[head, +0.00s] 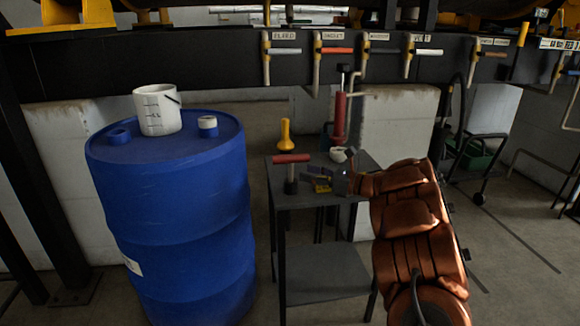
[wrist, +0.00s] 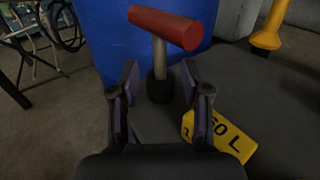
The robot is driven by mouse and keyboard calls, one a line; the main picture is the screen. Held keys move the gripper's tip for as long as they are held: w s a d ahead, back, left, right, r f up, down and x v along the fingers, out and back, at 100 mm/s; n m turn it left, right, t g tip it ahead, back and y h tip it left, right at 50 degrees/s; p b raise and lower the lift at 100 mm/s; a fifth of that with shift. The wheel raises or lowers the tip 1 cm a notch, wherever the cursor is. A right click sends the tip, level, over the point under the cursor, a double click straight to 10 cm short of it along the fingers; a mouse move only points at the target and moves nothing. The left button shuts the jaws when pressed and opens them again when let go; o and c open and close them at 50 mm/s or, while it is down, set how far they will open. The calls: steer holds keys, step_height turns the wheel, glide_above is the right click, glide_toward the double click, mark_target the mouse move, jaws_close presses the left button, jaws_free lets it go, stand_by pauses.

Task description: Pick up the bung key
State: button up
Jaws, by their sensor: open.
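The bung key is a T-shaped tool with a red crossbar handle (head: 291,158), a grey shaft and a dark, wide lower end. It stands upright on the left part of the small dark table (head: 305,201). In the wrist view the bung key (wrist: 165,27) is straight ahead, its shaft showing between the fingers. My gripper (head: 318,175) is open and low over the table, to the right of the key in the head view. In the wrist view my gripper (wrist: 158,78) has a finger on each side of the shaft, with visible gaps. I cannot tell whether the fingertips reach the shaft.
A yellow tag (wrist: 218,138) marked "60 L" lies by the right finger. A yellow funnel-like object (head: 285,135), a white cup (head: 339,154) and a red upright pump (head: 339,118) are towards the back. A blue drum (head: 175,215) bearing a white bucket (head: 157,110) stands at left.

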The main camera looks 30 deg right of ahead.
mark_target(292, 169)
steer(key=shift+x, duration=3.25)
steer(key=shift+c, duration=0.2)
jaws_close()
